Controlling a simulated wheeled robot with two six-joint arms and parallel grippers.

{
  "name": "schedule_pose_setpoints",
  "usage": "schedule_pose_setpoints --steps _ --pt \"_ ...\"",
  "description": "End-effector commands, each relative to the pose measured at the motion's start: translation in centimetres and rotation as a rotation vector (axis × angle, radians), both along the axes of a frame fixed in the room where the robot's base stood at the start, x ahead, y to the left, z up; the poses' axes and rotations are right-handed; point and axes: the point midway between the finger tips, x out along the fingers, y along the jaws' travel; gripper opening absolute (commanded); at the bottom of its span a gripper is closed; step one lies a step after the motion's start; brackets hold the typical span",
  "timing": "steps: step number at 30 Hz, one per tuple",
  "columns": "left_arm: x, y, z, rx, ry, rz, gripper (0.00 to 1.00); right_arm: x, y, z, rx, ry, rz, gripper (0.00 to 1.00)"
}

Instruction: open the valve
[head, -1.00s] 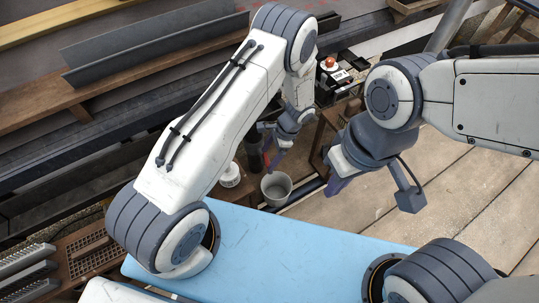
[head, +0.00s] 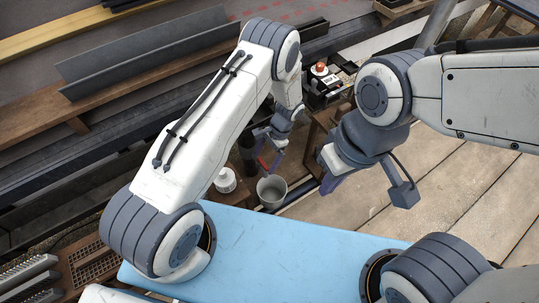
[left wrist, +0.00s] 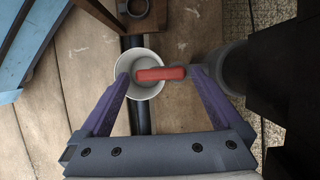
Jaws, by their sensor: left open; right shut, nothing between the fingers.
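The valve's red handle (left wrist: 160,74) lies level across the picture in the left wrist view, in front of a pale bucket (left wrist: 140,92). My left gripper (left wrist: 158,76) is open, with its purple fingers either side of the handle. The handle's right end is close to the right finger; I cannot tell whether they touch. In the head view a small red piece (head: 263,163) shows beside my left gripper (head: 271,160). The valve body is not clearly seen. My right gripper (head: 329,184) is shut and empty, hanging over the boards away from the valve.
The bucket (head: 271,192) stands on the floor below the left gripper, with a white container (head: 225,181) to its left. A dark pipe (left wrist: 139,118) runs under the bucket. A box with an orange-red knob (head: 320,69) is behind. Bare boards (head: 470,190) lie to the right.

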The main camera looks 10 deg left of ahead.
Motion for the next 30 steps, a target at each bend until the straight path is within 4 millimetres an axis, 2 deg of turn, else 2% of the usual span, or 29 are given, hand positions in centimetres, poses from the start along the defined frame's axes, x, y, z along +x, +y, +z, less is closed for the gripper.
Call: schedule_pose_setpoints --steps 4,21,30 --pt "0.3 -0.4 1.6 0.000 0.000 0.000 1.00 0.0 0.0 1.4 0.000 0.000 0.000 0.00" --pt "7.0 -6.8 0.9 0.000 -0.001 -0.001 1.00 0.0 0.0 1.7 0.000 0.000 0.000 0.00" --pt "8.7 -8.4 0.9 0.000 0.000 -0.001 1.00 0.0 0.0 1.3 0.000 0.000 0.000 0.00"
